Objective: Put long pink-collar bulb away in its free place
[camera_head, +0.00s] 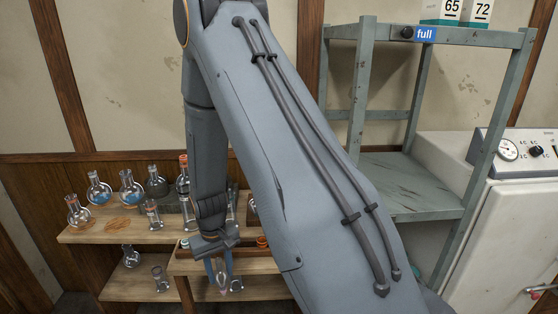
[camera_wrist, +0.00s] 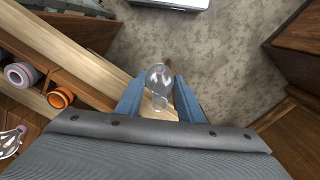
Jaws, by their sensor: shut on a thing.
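My gripper (camera_head: 224,286) hangs low in front of the wooden shelves in the head view. In the wrist view its two blue fingers (camera_wrist: 158,98) are shut on a clear glass bulb (camera_wrist: 158,76). The bulb's rounded end points up the picture, away from the palm. I cannot make out a pink collar on it in the wrist view. In the head view only a small glass part with a pinkish tint (camera_head: 237,285) shows at the fingertips. My arm hides much of the shelf behind it, and I cannot tell which place is free.
The upper wooden shelf (camera_head: 115,226) holds several flasks, including a blue one (camera_head: 99,191). A lower shelf (camera_head: 125,288) holds glassware. The wrist view shows an orange ring (camera_wrist: 60,97), a pink ring (camera_wrist: 19,75) and glassware (camera_wrist: 12,141) at left. A grey-green rack (camera_head: 405,183) stands at right.

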